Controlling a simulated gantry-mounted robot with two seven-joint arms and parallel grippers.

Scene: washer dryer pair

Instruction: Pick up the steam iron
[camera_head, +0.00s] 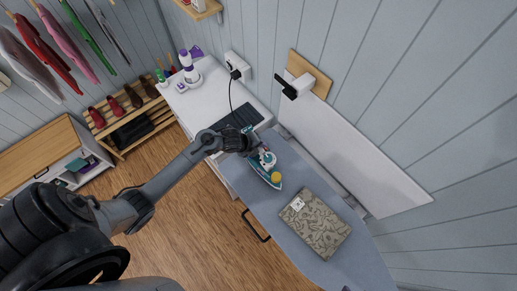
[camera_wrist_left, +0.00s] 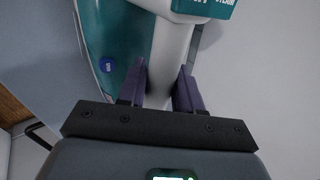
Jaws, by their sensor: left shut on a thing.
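I cannot tell whether the iron touches the board. My right gripper is not in view.
A folded patterned cloth (camera_head: 315,222) lies on the board. A white cabinet (camera_head: 205,105) with bottles stands behind, with a wall outlet (camera_head: 235,67) and a black cord. A shoe rack (camera_head: 125,120) stands at the back left. The wooden floor is clear at the lower middle.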

